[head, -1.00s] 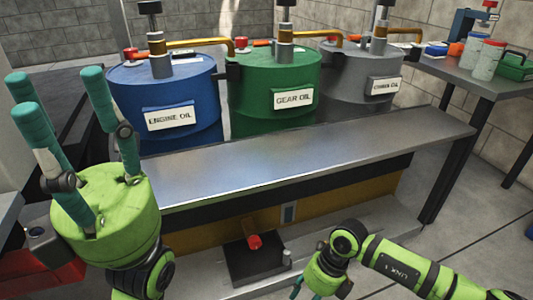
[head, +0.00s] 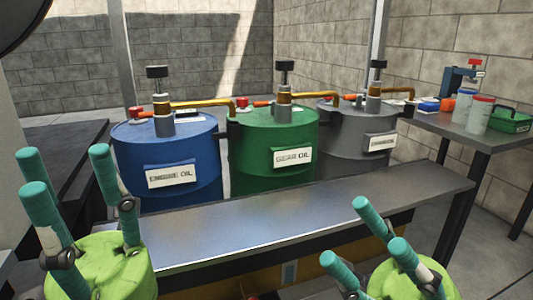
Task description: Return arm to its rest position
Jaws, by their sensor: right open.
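My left gripper (head: 66,172) stands at the lower left with its three teal fingers pointing up and spread apart. It is open and empty. My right gripper (head: 368,238) is at the lower right, its teal fingers spread and pointing up and to the left. It is open and empty, and its green body is cut off by the bottom edge. Both grippers are on the near side of the grey bench, touching nothing that I can see.
A long grey bench (head: 300,219) runs across in front of me. Behind it stand a blue engine oil drum (head: 205,150), a green gear oil drum (head: 250,148) and a grey drum (head: 345,150), all with pumps. A side table (head: 450,128) at the right holds jars and a green crate.

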